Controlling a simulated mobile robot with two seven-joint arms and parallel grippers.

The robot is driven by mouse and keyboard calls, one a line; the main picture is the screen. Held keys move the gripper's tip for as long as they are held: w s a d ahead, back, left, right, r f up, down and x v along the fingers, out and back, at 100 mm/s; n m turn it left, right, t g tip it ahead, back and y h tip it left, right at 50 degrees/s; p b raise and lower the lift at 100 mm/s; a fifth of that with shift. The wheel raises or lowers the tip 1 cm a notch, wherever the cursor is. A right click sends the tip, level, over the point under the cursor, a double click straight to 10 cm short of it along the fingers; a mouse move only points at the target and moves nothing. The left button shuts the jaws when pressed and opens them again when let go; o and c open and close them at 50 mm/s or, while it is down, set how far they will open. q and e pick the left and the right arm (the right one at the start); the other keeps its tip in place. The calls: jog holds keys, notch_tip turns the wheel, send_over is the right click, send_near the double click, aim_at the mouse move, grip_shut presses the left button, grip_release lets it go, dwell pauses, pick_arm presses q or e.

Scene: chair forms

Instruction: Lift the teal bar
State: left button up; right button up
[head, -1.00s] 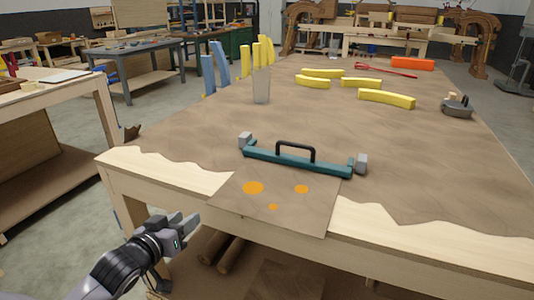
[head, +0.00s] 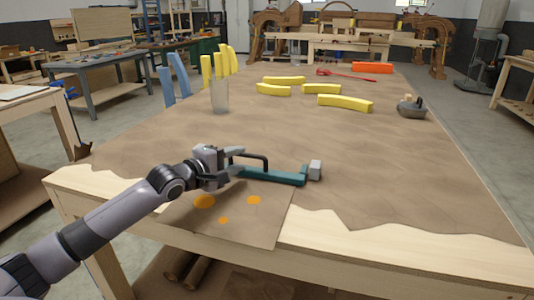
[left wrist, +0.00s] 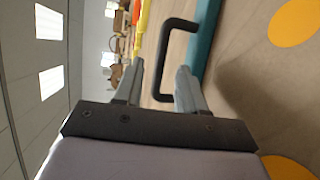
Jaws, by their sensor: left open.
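The teal bar (head: 275,177) lies on the brown-covered workbench near its front edge, with a grey block on its visible right end. A black handle (head: 252,156) stands up from its middle. My left gripper (head: 236,162) is over the left part of the bar, hiding its left end. In the left wrist view the open fingers (left wrist: 160,78) point at the black handle (left wrist: 162,58), which shows between them. The teal bar (left wrist: 204,38) runs beside one finger. I cannot tell whether the fingers touch the handle. My right gripper is not in view.
A sheet with orange spots (head: 254,200) lies in front of the bar. Yellow curved pieces (head: 344,102), a clear cup (head: 220,95) and a grey tool (head: 411,108) stand farther back on the workbench (head: 380,170).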

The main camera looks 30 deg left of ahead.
aim_at(246, 156)
pick_arm(q)
jog(key=shift+x, duration=3.35)
jog(key=shift+a+f, duration=0.1)
grip_shut()
